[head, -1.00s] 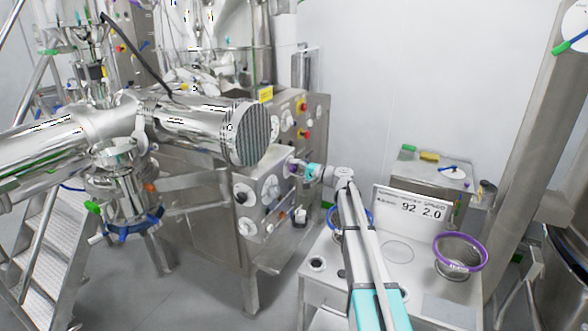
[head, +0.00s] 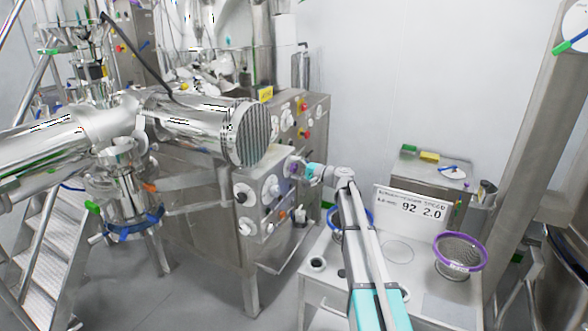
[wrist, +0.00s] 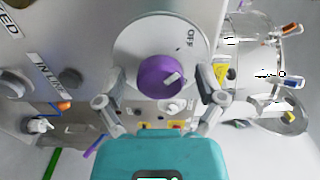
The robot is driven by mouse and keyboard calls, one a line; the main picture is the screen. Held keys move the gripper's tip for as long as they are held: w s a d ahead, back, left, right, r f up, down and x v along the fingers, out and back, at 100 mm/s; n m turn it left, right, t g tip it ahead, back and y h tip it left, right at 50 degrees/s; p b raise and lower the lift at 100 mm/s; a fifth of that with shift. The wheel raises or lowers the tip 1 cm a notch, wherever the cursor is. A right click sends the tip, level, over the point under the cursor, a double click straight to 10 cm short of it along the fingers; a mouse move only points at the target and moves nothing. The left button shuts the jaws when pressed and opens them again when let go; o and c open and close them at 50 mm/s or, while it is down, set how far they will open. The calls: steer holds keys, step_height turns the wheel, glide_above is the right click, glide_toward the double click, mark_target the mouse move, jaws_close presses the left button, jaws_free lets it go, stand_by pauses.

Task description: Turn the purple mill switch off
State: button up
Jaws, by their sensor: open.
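The purple mill switch (wrist: 160,76) is a round knob with a pale pointer mark, on a light disc (wrist: 128,48) marked "OFF" at its upper right in the wrist view. The pointer mark sits on the knob's right side. My gripper (wrist: 161,104) is open, with one finger on each side of the knob and a visible gap at both. I cannot tell the depth between the fingertips and the panel. In the head view my gripper (head: 298,168) is at the steel cabinet's panel and the purple knob (head: 292,168) is mostly hidden.
Other dark knobs (wrist: 70,78) and coloured buttons share the panel. A large steel motor cylinder (head: 205,130) juts out left of my arm. A bench with a purple-rimmed sieve (head: 460,268) and a display (head: 410,207) stands on the right. A grey wall lies behind.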

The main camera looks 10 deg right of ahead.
steer(key=shift+s+d, duration=0.1)
steer(key=v, duration=1.1)
steer(key=shift+s+d, duration=0.25)
steer(key=s+a+f+n+g+h+b, duration=0.2)
steer(key=s+a+f+n+g+h, duration=0.4)
steer(key=s+a+f, duration=0.75)
steer(key=s+d+f+g+h+b, duration=0.1)
steer(key=s+f+h, duration=0.3)
steer(key=s, duration=0.6)
steer(key=s+d+f+n+g+h+b, duration=0.1)
steer(key=s+d+f+g+h, duration=0.1)
steer(key=s, duration=0.8)
step_height(320, 180, down, 3)
steer(key=shift+d+g+h, duration=0.2)
steer(key=shift+g+h, duration=0.7)
steer(key=shift+h, duration=0.3)
